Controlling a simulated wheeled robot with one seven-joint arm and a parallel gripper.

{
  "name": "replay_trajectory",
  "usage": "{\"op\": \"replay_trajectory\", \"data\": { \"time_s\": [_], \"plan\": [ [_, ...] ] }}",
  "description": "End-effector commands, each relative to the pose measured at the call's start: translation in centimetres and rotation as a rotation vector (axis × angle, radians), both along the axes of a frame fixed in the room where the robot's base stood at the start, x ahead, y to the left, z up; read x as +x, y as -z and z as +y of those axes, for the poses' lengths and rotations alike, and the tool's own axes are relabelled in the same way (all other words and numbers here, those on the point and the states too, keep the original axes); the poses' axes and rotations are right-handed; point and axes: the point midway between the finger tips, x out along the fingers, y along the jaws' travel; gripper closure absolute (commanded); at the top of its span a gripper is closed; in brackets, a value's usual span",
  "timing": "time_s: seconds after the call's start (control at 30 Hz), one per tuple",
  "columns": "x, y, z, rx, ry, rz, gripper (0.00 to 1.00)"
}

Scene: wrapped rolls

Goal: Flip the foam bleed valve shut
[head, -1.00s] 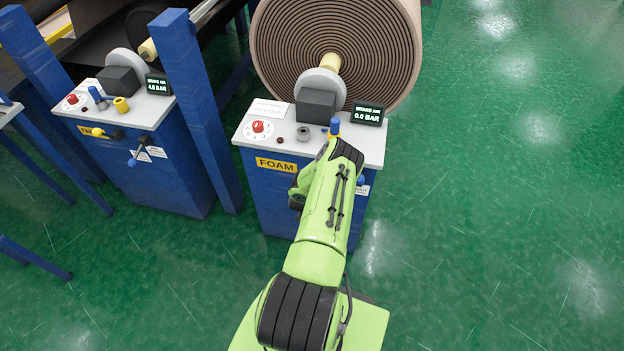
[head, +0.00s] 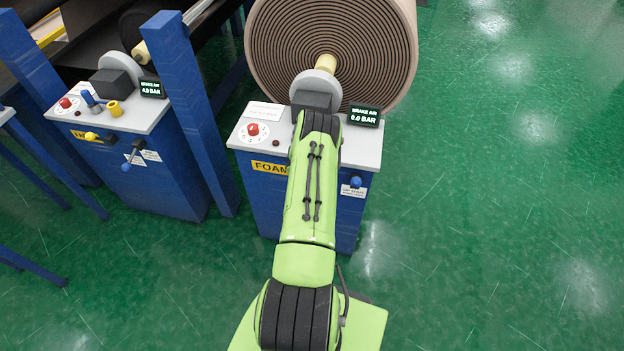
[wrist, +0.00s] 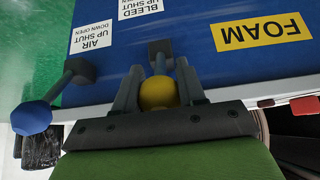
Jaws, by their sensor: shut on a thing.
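The foam console's white top (head: 365,150) and blue front, with a yellow FOAM label (head: 270,168), show in the head view. The FOAM label (wrist: 261,32) is upside down in the wrist view. The bleed valve there has a dark pivot block (wrist: 160,52) and a yellow knob (wrist: 158,94), beside a BLEED label (wrist: 140,8). My gripper (wrist: 158,90) is shut on the yellow knob, one finger on each side. The lever's exact tilt is hard to tell. My arm hides the bleed valve and gripper in the head view.
The air valve's blue knob (wrist: 31,117) is close beside my gripper; it also shows in the head view (head: 355,182). A large wrapped roll (head: 375,45) stands behind the console. A similar console (head: 150,115) and a blue post (head: 190,110) stand left. Green floor is clear right.

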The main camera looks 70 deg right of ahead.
Motion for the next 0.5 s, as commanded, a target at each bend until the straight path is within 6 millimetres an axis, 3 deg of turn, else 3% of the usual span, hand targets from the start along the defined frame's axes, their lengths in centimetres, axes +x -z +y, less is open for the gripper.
{"op": "replay_trajectory", "data": {
  "time_s": [0.33, 0.37, 0.5],
  "plan": [
    [0.15, -0.61, -0.61, -0.019, 0.001, -0.005, 1.00],
    [0.14, -0.61, -0.61, -0.019, 0.001, -0.005, 0.59],
    [0.10, -0.47, -0.46, -0.015, 0.000, -0.004, 0.38]
  ]
}}
